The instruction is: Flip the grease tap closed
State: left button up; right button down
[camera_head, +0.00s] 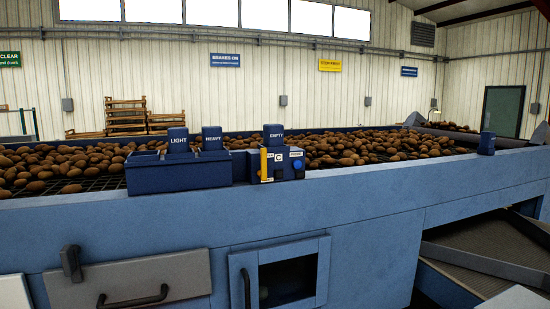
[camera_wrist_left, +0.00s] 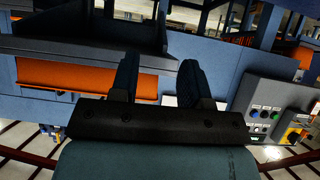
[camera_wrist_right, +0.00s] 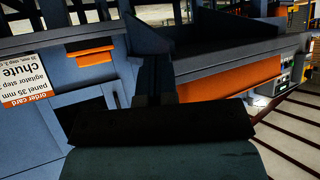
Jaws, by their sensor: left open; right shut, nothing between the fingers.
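No part is plainly marked as the grease tap. In the head view a small dark blue box (camera_head: 278,176) on the machine's front rail carries an upright yellow strip or lever (camera_head: 264,163), a plate marked C and a blue round knob (camera_head: 298,164). I cannot tell if the yellow part is the tap. A dark latch-like handle (camera_head: 70,263) sits on the grey lower panel. My left gripper (camera_wrist_left: 158,64) is open and empty in the left wrist view. My right gripper (camera_wrist_right: 155,62) is shut and empty in the right wrist view. Neither gripper shows in the head view.
Dark blue bins (camera_head: 177,171) marked LIGHT and HEAVY sit on the rail beside the box. Potatoes (camera_head: 370,146) cover the belt behind. Below are a grey drawer panel (camera_head: 180,277) and a framed door (camera_head: 290,272). A control panel (camera_wrist_left: 268,110) shows in the left wrist view.

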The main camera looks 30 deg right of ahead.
pick_arm(q)
jog(key=shift+s+a, duration=0.15)
jog(key=shift+s, duration=0.05)
pick_arm(e)
jog(key=shift+s+a, duration=0.15)
jog(key=shift+s, duration=0.05)
